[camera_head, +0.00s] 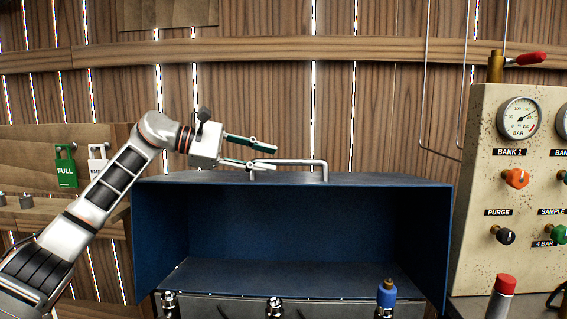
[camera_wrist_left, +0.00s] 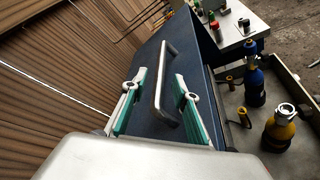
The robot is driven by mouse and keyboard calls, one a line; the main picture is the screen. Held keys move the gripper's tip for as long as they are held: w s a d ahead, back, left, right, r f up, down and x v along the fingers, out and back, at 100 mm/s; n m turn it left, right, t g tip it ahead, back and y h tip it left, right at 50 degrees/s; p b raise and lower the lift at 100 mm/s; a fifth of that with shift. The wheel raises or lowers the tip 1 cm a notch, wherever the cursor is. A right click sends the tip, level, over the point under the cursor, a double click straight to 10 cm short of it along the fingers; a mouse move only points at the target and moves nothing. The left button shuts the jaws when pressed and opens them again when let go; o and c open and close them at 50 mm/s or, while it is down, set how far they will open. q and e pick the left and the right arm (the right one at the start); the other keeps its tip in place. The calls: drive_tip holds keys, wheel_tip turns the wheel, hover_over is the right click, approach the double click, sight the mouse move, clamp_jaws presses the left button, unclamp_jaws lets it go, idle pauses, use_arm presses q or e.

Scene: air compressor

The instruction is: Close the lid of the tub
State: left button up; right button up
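The tub is a dark blue box (camera_head: 146,240) with its front open in the head view. Its blue top panel, the lid (camera_head: 400,180), carries a silver bar handle (camera_head: 310,162). My left gripper (camera_head: 264,157) is open at the left end of the handle, its two fingers apart. In the left wrist view the handle (camera_wrist_left: 160,85) runs between the open fingers (camera_wrist_left: 158,100), and I see no finger closed on it. My right gripper is not in view. The inside of the tub is shaded, with valve tops showing at its lower front.
A beige gauge panel (camera_head: 480,190) with knobs stands close on the right. A green padlock tag (camera_head: 66,168) hangs at left. The wooden wall is close behind. Blue and yellow cylinders (camera_wrist_left: 280,130) show in the left wrist view.

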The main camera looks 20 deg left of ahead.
use_arm(q)
drive_tip(key=x, duration=0.5)
drive_tip(key=shift+w+f, duration=0.1)
clamp_jaws()
